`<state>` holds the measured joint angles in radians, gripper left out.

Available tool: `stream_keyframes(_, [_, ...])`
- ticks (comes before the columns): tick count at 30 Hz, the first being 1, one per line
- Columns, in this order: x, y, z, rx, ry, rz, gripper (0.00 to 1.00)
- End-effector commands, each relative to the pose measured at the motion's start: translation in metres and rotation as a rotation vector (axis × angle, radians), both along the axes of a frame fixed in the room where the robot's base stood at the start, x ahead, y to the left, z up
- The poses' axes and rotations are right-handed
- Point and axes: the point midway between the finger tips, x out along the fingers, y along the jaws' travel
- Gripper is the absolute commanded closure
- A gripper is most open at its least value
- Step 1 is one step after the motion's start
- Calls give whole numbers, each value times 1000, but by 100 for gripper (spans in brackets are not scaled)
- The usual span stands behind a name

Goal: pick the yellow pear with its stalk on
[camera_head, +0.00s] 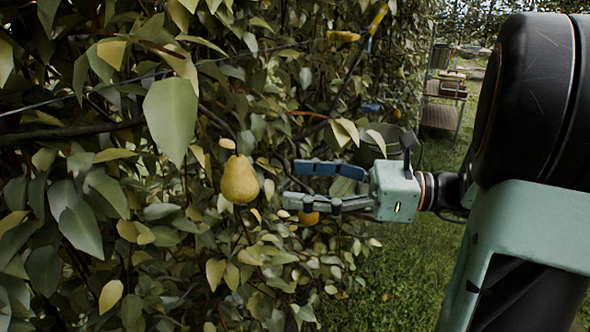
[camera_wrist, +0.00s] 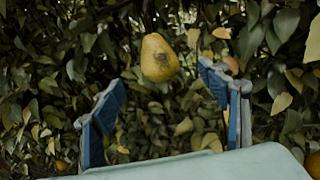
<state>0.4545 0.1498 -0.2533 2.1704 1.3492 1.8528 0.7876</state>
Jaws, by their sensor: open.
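The yellow pear (camera_head: 240,180) hangs by its stalk from a dark twig among the leaves, left of the middle in the head view. My gripper (camera_head: 288,184) is to its right, fingers pointing left at the pear, open and empty, with a gap between fingertips and fruit. In the wrist view the pear (camera_wrist: 159,58) hangs at upper middle, beyond and between the two spread blue fingers of my gripper (camera_wrist: 158,92). Its stalk runs up out of that view. The pear touches neither finger.
Dense leaves and branches surround the pear; a large pale leaf (camera_head: 171,118) hangs to its upper left. An orange fruit (camera_head: 309,217) shows below my fingers. A dark bucket (camera_head: 377,147) stands behind my gripper. A shelf rack (camera_head: 442,88) stands farther back on open grass (camera_head: 400,280).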

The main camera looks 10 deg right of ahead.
Motion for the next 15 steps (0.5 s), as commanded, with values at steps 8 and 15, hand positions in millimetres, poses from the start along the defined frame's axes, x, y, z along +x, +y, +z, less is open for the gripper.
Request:
stream_keyframes(8, [10,33,2,5,0,6,31])
stream_keyframes(15, [25,74,1,3,0,6,31])
